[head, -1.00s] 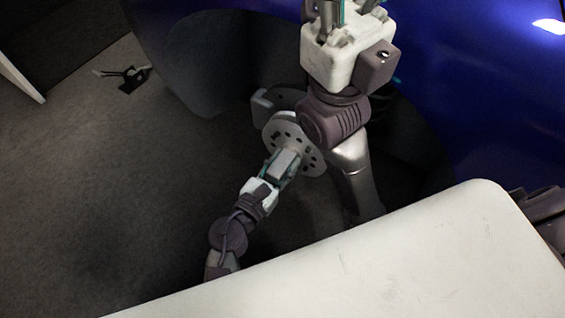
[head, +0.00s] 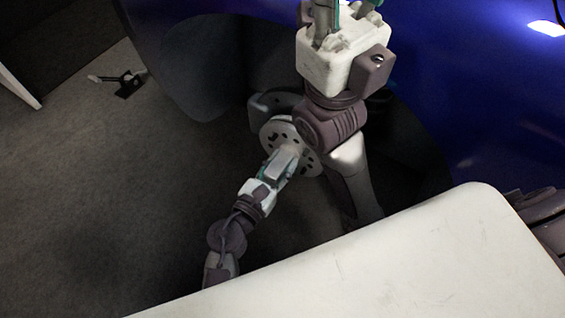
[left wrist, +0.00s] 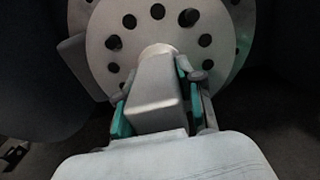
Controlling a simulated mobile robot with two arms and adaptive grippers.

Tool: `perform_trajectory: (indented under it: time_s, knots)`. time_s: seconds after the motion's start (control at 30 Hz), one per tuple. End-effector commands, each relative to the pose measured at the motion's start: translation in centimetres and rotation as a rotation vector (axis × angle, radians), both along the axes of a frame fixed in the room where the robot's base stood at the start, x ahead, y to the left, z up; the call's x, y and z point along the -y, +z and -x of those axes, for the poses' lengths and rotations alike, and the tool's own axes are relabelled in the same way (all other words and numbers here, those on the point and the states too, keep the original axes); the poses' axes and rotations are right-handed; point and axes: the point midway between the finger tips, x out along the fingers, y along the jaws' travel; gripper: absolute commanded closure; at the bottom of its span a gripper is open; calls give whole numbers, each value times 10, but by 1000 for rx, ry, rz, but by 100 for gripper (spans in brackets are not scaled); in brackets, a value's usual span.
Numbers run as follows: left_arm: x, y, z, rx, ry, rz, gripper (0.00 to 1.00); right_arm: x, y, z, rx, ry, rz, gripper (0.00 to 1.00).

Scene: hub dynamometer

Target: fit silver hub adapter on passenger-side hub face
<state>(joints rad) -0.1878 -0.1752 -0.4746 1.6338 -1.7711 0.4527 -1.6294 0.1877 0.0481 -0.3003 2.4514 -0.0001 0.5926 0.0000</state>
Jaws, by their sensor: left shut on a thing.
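The silver hub adapter is a round plate with a ring of dark holes and a block-like grip at its centre; its plate shows in the head view (head: 272,132) and fills the top of the left wrist view (left wrist: 160,30). My left gripper (head: 281,168) is shut on the block, with teal-padded fingers on either side of it in the left wrist view (left wrist: 157,95). The plate faces the wheel well. A grey disc edge (left wrist: 243,35) shows behind it at right. The hub face is hidden, so I cannot tell whether they touch. My right gripper (head: 342,12) is cut off at the top.
A dark grey caliper-like part (head: 268,104) sits beside the plate. The blue car body (head: 490,110) surrounds the dark wheel well. A small black stand (head: 126,84) lies on the carpet at left. Open carpet (head: 110,180) is left of my left arm.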

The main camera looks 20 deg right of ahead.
Motion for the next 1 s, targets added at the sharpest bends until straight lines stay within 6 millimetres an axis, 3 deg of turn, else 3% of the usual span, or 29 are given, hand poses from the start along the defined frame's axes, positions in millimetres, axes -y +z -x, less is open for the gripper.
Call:
perform_trajectory:
  time_s: [0.03, 0.6, 1.0]
  knots:
    - [1, 7, 1, 3, 4, 15, 100, 0, 0, 0, -2, 0, 0, 60]
    - [-18, 7, 19, 0, -2, 16, 100, 1, -1, -1, -8, 1, -2, 60]
    - [-21, 7, 21, 0, -3, 18, 100, 0, -1, -1, -9, 0, 2, 60]
